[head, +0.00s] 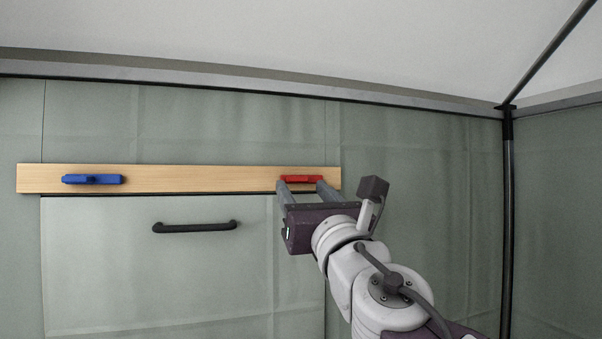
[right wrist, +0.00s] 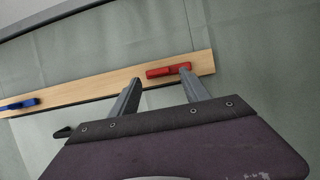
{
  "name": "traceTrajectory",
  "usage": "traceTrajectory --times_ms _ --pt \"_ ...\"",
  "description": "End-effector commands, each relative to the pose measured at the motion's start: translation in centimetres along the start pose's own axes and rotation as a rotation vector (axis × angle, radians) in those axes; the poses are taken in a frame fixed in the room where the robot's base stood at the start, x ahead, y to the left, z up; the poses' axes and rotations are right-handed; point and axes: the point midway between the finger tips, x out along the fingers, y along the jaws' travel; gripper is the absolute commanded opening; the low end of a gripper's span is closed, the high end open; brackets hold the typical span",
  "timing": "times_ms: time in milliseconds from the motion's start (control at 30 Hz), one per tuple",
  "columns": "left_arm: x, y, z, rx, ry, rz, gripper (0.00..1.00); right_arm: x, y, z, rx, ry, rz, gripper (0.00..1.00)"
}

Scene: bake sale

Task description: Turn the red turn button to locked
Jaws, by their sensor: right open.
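The red turn button (head: 300,179) lies lengthwise along the right part of a wooden strip on the wall. It also shows in the right wrist view (right wrist: 168,71), lying along the strip. My right gripper (head: 302,182) is open, with its fingers at the strip on either side of the red button's length. In the right wrist view the fingers (right wrist: 160,76) are apart and nothing is held between them. I cannot tell whether a finger touches the button. My left gripper is not in view.
The wooden strip (head: 200,179) also carries a blue turn button (head: 93,179) at its left, lying lengthwise. Below is a grey-green panel (head: 150,280) with a dark handle (head: 195,227). A dark pole (head: 507,220) stands at the right.

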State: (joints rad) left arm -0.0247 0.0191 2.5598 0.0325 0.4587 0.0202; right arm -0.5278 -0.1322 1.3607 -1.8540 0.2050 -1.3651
Motion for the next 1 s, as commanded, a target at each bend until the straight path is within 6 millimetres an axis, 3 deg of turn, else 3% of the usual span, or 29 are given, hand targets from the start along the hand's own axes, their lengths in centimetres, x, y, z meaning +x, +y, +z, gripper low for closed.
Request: traceTrajectory --times_ms 133,433,467,633,1000 --pt "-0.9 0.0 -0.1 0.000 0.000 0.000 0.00 1.8 0.0 0.1 0.000 0.000 0.000 0.55" --pt "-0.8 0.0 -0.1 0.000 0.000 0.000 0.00 2.1 0.0 0.0 0.000 -0.001 0.000 0.55" --pt "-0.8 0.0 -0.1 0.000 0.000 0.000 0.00 2.1 0.0 0.0 0.000 -0.001 0.000 0.49" --pt "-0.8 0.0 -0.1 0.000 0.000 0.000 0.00 2.1 0.0 0.0 0.000 -0.001 0.000 0.02" --pt "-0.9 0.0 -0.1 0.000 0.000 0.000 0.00 2.1 0.1 0.0 0.052 0.000 -0.021 0.00"
